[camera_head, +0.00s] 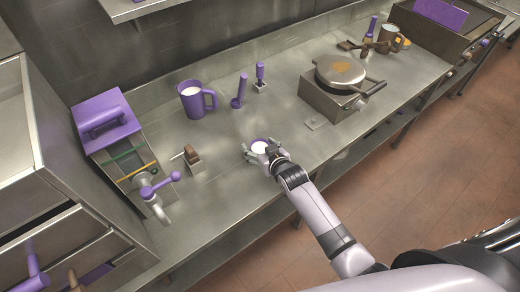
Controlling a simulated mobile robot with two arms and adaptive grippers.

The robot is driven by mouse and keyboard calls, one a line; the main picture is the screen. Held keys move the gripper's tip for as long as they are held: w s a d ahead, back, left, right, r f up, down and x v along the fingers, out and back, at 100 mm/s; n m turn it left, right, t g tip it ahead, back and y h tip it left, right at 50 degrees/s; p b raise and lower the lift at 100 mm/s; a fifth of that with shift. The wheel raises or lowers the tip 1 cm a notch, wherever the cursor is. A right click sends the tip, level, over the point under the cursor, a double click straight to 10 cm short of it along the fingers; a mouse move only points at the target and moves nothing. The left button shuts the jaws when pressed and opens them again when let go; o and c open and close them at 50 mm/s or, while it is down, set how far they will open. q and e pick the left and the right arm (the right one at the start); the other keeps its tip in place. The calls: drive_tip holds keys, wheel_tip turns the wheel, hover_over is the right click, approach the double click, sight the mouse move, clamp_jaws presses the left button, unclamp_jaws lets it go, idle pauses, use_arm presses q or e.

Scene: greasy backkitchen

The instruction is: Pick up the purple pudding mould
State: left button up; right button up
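A small purple round mould (259,146) with a white inside is in the middle of the steel counter. My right gripper (262,150) is at it, with its fingers spread to either side of the mould. I cannot tell whether the fingers press on it or stand a little apart. The gripper hides the near side of the mould. It is unclear whether the mould rests on the counter. My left gripper is out of view.
Behind stand a purple jug (196,100) and two purple-handled tools (239,91). A small brown-and-metal item (191,156) and a purple-topped dispenser (106,128) are to the left. The counter's front edge is close.

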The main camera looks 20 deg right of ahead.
drive_tip(key=c, duration=1)
drive_tip(key=shift+r, duration=0.1)
